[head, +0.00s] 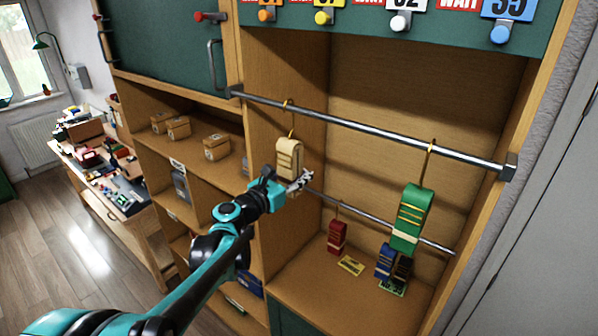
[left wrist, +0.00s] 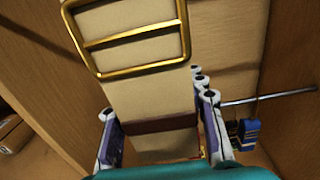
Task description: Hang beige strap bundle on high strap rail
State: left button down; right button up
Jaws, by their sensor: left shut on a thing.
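The beige strap bundle (head: 289,158) hangs upright just below the left part of the high strap rail (head: 370,128). The curved top of its brass hook (head: 288,103) is at the rail and appears to pass over it; whether it bears on the rail is too small to tell. My left gripper (head: 298,181) is shut on the lower part of the bundle. In the left wrist view, the gripper's fingers (left wrist: 160,136) stand on both sides of the beige strap (left wrist: 150,88), below its brass buckle (left wrist: 130,42). My right gripper is not in view.
A green strap bundle (head: 411,218) hangs from the high rail at the right. Red (head: 337,237) and blue (head: 385,261) bundles hang lower, near the low rail (head: 380,222). Shelves with boxes (head: 216,147) stand left. The high rail is clear between beige and green.

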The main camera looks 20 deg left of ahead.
pick_arm(q)
jog(key=c, duration=0.8)
grip_release()
jog(key=shift+s, duration=0.1)
